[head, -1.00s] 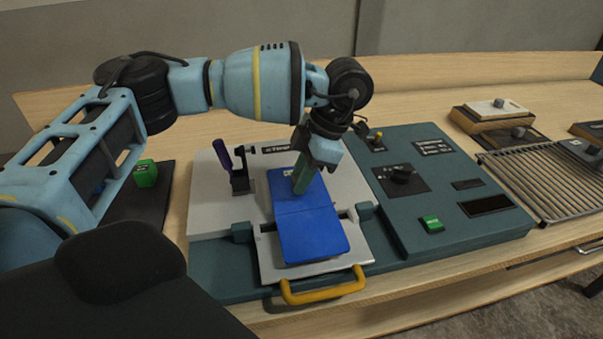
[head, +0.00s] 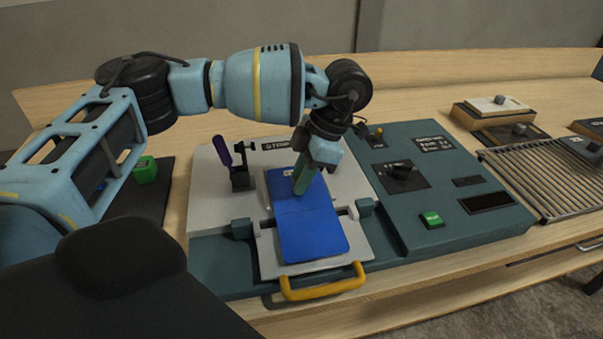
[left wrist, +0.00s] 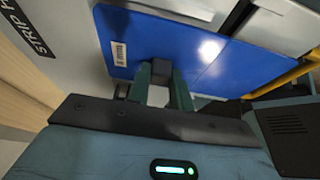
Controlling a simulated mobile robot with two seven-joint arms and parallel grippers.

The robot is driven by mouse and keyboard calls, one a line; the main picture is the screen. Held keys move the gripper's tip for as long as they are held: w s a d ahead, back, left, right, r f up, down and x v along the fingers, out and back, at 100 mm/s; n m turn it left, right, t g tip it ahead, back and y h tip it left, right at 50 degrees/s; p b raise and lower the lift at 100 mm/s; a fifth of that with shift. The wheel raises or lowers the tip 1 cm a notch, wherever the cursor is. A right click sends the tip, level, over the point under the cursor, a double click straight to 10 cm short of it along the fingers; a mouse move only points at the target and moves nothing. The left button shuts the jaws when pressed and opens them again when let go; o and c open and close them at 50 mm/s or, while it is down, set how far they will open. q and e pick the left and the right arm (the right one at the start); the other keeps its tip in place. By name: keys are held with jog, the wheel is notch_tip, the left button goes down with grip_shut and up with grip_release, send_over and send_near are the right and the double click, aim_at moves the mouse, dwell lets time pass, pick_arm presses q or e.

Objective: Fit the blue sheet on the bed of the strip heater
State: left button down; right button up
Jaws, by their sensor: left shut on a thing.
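The blue sheet (head: 313,231) lies over the pale bed (head: 267,254) of the strip heater (head: 215,187), its length running from back to front. I cannot tell whether it rests fully on the bed. My left gripper (head: 301,188) points down at the sheet's back part. In the left wrist view its green fingers (left wrist: 163,88) are closed at the sheet's edge, with a dark grey block between them. The sheet (left wrist: 170,48) shows a white label and a line across it there. My right gripper is in neither view.
A yellow handle (head: 323,284) is at the bed's front. A purple-handled clamp (head: 236,165) stands left of the sheet. The dark teal control panel (head: 440,180) with a knob and a green button is right. A green block (head: 145,170) sits far left; a slatted rack (head: 540,180) far right.

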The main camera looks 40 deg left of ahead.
pick_arm(q)
jog(key=shift+f, duration=0.5)
dwell(0.4)
jog(key=c, duration=1.2)
grip_release()
jog(key=shift+o, duration=0.2)
jog(key=v, duration=0.8)
jog(key=shift+s+f, duration=0.15)
